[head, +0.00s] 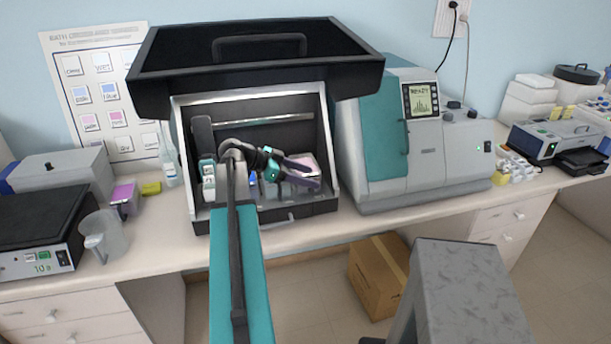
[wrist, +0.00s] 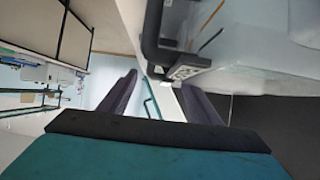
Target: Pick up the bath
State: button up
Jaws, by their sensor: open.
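My gripper (head: 303,174) is open inside the silver-and-black station, its dark fingers pointing right. A small pale pink-and-white container (head: 306,161), probably the bath, sits right at the fingers, which partly cover it. I cannot tell whether they touch it. In the wrist view, the two purple-grey fingers of my gripper (wrist: 158,100) stand apart with nothing clearly held. A pale translucent wall (wrist: 255,45), perhaps the bath, fills the upper right, with a black bracket-like part (wrist: 152,45) beside it. The bath's full outline is hidden.
The station (head: 332,190) has side walls and a raised black lid (head: 180,88) above my arm. A small blue item (head: 253,179) is inside, left of the fingers. A teal-and-grey machine (head: 440,165) stands close on the right. A clear jug (head: 103,238) is at left.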

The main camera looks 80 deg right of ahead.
jog(key=shift+c, duration=0.4)
jog(key=shift+r, duration=0.1)
grip_shut()
